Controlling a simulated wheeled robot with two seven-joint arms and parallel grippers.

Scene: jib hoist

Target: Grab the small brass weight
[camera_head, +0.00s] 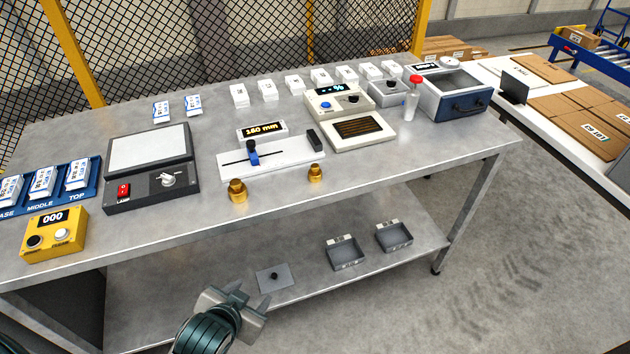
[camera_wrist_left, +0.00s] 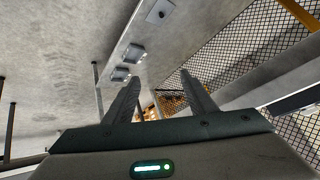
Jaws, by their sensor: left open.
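Two brass weights stand upright near the front edge of the steel table (camera_head: 120,225). The small brass weight (camera_head: 315,173) is the right one, in front of the slide gauge. The larger brass weight (camera_head: 238,191) stands to its left. My left gripper (camera_head: 247,300) is open and empty, in front of the table and well below and left of the small weight. In the left wrist view the open fingers (camera_wrist_left: 160,98) show with nothing held between them; I cannot make out the weights there. My right gripper is not in view.
The slide gauge (camera_head: 285,156) lies behind the weights, with a beige device (camera_head: 350,118) to its right. A yellow counter (camera_head: 54,235) and a lamp box (camera_head: 152,165) stand left. The lower shelf (camera_head: 310,265) holds small trays. The table's front edge is clear between the weights.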

